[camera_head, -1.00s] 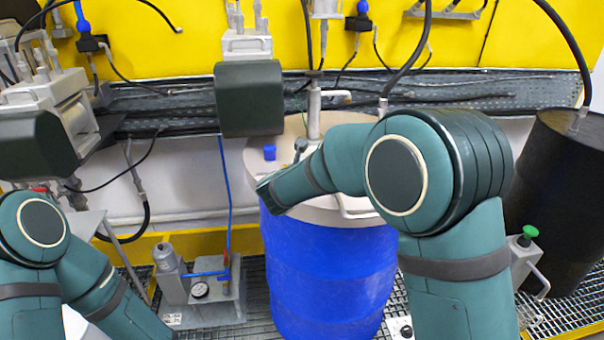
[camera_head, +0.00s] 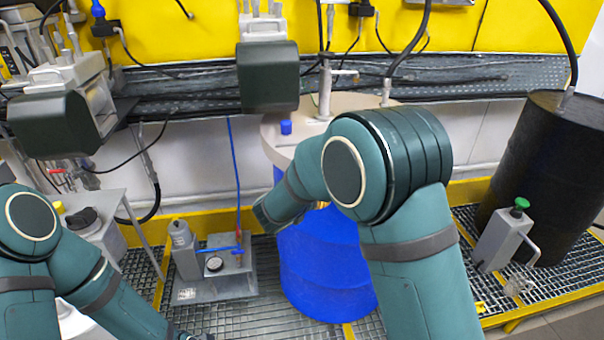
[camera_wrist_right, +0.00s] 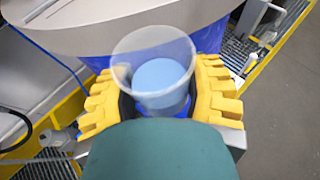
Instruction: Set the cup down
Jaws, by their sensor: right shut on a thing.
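In the right wrist view a clear, see-through cup (camera_wrist_right: 153,60) with a light blue disc or fill inside sits between the yellow fingers of my right gripper (camera_wrist_right: 160,98). The gripper is shut on it. The cup's round rim faces the camera, close in front of the blue drum and its pale lid. In the head view my right arm reaches across the front of the blue drum (camera_head: 325,265), and the gripper and cup are hidden. My left arm is at the lower left, with its gripper out of view.
The drum's pale lid (camera_head: 375,101) carries a small blue item (camera_head: 286,127). A grey pump stand (camera_head: 215,280) stands on the grating at left. A black drum (camera_head: 545,180) and a grey box with a green knob (camera_head: 500,240) are at right. Dark agitator motors (camera_head: 269,78) hang above.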

